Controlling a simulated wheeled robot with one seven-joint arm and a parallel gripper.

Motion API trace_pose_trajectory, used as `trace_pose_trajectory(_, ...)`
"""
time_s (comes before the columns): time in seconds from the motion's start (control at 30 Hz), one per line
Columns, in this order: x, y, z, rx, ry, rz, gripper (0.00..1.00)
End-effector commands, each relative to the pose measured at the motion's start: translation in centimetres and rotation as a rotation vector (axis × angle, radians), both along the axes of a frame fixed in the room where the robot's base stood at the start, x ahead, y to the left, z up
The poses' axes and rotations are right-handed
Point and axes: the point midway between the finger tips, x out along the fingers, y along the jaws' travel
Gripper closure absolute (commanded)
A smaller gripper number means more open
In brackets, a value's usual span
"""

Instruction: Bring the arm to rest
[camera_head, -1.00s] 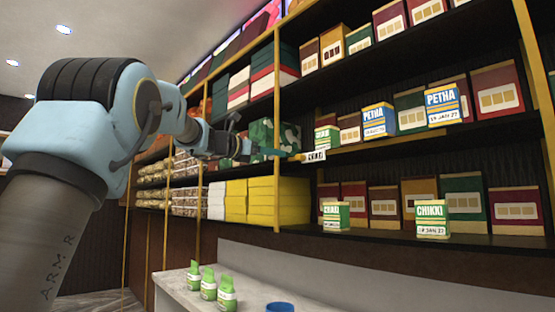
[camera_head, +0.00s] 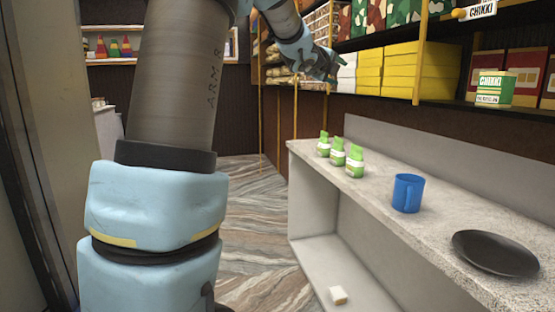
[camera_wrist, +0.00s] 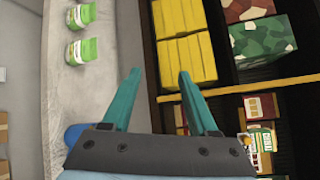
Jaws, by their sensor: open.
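My gripper (camera_wrist: 158,75) is open, with its two teal fingers spread and nothing between them in the wrist view. In the head view, my arm reaches up from the left and its end hangs in front of the shelving, near the yellow boxes (camera_head: 395,72). Those boxes also show beyond the fingers in the wrist view (camera_wrist: 184,42). The gripper's fingertips are small and hard to make out in the head view.
The stone counter (camera_head: 450,222) holds several green packets (camera_head: 338,153), a blue mug (camera_head: 407,193) and a dark plate (camera_head: 495,253). Green Chikki boxes (camera_head: 494,88) stand on the shelving. The floor (camera_head: 255,220) left of the counter is clear.

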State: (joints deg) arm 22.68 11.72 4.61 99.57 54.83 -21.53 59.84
Motion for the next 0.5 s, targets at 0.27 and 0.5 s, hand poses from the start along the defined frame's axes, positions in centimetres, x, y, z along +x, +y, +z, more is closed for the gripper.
trace_pose_trajectory(0.27, -4.2, 12.8, -15.5, -0.43, 0.637, 0.553, 0.41)
trace_pose_trajectory(0.5, -14.7, 20.6, -27.2, -0.768, 1.058, 1.085, 0.41)
